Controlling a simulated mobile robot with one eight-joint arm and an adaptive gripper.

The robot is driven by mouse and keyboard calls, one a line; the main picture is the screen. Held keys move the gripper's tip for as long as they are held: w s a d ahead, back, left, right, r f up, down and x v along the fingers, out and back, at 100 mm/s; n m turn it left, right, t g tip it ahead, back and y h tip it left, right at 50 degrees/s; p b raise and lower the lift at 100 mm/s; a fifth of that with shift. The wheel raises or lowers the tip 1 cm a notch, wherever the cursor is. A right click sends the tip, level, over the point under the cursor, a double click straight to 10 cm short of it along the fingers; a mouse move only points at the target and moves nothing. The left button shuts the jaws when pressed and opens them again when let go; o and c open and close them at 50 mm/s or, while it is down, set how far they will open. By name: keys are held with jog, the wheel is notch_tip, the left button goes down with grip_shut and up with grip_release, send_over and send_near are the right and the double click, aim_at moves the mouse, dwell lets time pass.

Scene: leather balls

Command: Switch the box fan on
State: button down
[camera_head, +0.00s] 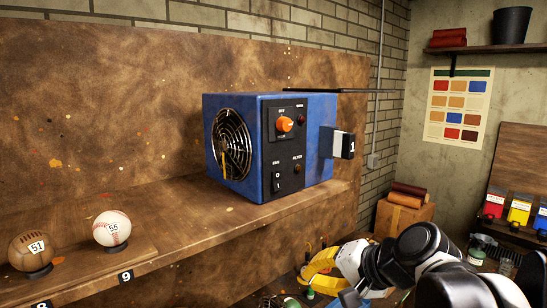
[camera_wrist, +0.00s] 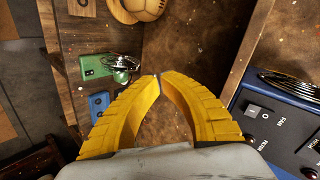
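The box fan (camera_head: 262,146) is a blue box with a round wire grille on its left face, standing on a brown shelf. Its black front panel has an orange knob (camera_head: 284,124) and, below, a black rocker switch (camera_head: 278,182) marked 0 and 1. In the wrist view the fan (camera_wrist: 285,100) is at the right edge, and the switch (camera_wrist: 258,112) lies right of my fingers. I cannot tell which side is pressed. My gripper (camera_wrist: 159,77) has yellow fingers with their tips together and nothing between them. In the head view my gripper (camera_head: 318,272) is low, right of and below the fan, apart from it.
A brown ball (camera_head: 31,250) and a white ball (camera_head: 111,228) stand on the shelf at left. A block tagged 1 (camera_head: 343,145) sticks out at the fan's right side. In the wrist view a green object (camera_wrist: 98,66) lies beyond my fingers.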

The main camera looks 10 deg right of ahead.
aim_at(278, 191)
jog(key=w+d+r+m+t+p, duration=0.1)
jog(key=r+p, duration=0.3)
jog(key=r, duration=0.4)
jog(key=w+d+r+m+t+y+p, duration=0.1)
jog(key=w+d+r+p, duration=0.3)
jog(key=r, duration=0.4)
jog(key=shift+w+r+m+t, duration=0.2)
jog(key=shift+r+m+t, duration=0.15)
jog(key=shift+m, duration=0.55)
jog(key=x, duration=0.4)
jog(key=p+x, duration=0.1)
jog(key=x, duration=0.4)
jog(key=r+p+x, duration=0.1)
jog(key=x, duration=0.3)
jog(key=shift+w+a+f, duration=0.1)
jog(key=shift+w+a, duration=0.3)
jog(key=shift+w, duration=0.1)
jog(key=shift+w+a+f+b, duration=0.25)
jog(key=shift+w+f+b, duration=0.2)
jog(key=shift+b, duration=0.15)
jog(key=shift+r+p, duration=0.3)
jog(key=shift+r, duration=0.15)
